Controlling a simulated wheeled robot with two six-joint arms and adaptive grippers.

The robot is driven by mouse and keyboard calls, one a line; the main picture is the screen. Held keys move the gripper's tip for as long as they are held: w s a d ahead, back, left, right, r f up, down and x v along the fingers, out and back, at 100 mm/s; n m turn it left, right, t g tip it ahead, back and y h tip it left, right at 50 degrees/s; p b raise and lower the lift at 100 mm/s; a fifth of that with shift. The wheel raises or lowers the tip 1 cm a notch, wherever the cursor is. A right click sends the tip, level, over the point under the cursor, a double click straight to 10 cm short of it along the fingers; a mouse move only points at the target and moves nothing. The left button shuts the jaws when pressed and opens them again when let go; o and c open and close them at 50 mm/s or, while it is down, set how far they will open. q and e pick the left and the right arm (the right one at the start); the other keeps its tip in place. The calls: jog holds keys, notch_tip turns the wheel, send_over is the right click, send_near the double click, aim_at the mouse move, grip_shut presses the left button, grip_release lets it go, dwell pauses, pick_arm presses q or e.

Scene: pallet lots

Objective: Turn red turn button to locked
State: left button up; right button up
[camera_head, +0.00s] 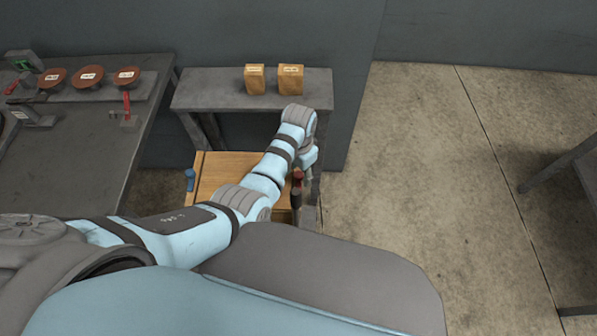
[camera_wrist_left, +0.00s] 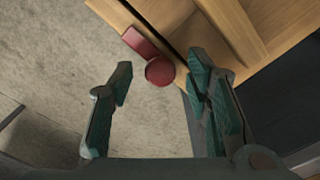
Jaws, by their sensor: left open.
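The red turn button (camera_head: 297,175) is at the right side of a wooden box (camera_head: 210,170), partly covered by my left arm in the head view. In the left wrist view, its round red knob (camera_wrist_left: 160,70) and a red bar (camera_wrist_left: 140,42) sit by the edge of the wooden box (camera_wrist_left: 184,22). My left gripper (camera_wrist_left: 160,74) is open, with one finger on each side of the knob in that picture. I see no contact, and how far the fingertips are from the knob is unclear. My right gripper is not in view.
A blue piece (camera_head: 190,180) is on the box's left side. A grey table (camera_head: 215,90) behind holds two labelled wooden blocks (camera_head: 272,79). A dark bench (camera_head: 70,150) at left carries red discs (camera_head: 88,76) and a red-handled clamp (camera_head: 127,108).

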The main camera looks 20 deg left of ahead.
pick_arm(q)
grip_shut()
jog(key=shift+r, duration=0.1)
jog(key=shift+r+m+p, duration=0.15)
jog(key=shift+m+p, duration=1.15)
jog(key=shift+m, duration=0.1)
jog(key=m+p, duration=0.1)
jog(key=m, duration=0.2)
jog(key=shift+m+p, duration=0.3)
jog(key=shift+p, duration=0.1)
jog(key=m+p, duration=0.1)
jog(key=m, duration=0.4)
jog(key=m+p, duration=0.1)
jog(key=m, duration=0.5)
jog(key=shift+f, duration=0.2)
jog(key=shift+m, duration=0.4)
